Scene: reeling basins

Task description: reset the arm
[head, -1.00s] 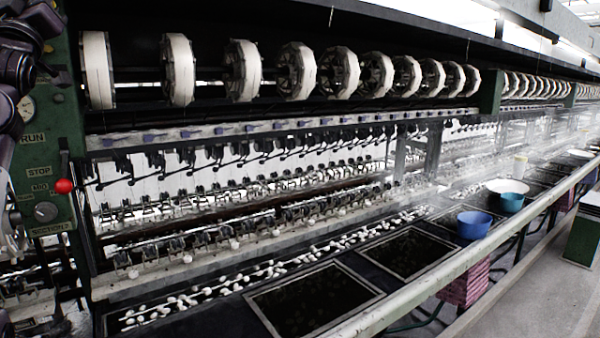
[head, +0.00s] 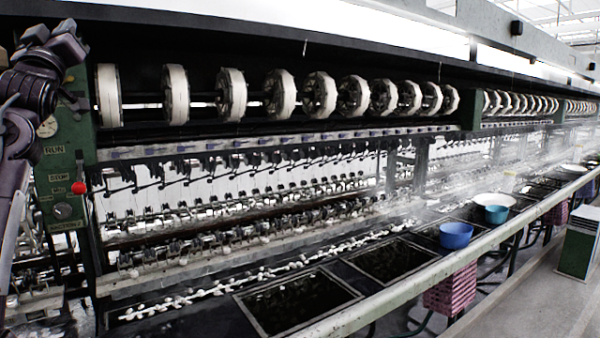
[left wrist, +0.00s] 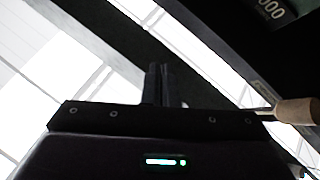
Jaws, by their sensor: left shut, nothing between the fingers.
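My left arm (head: 36,85) shows at the left edge of the head view, folded upward in front of the green control panel (head: 62,185). Its fingertips are hard to make out there. In the left wrist view my left gripper (left wrist: 160,85) points up toward the bright ceiling. Its two dark fingers are together with nothing between them. My right gripper is in neither view.
The reeling machine carries a row of white reels (head: 231,94) above basins (head: 298,303) with white cocoons. A blue bowl (head: 456,235) and a teal bowl (head: 496,214) sit by the front rail (head: 400,294).

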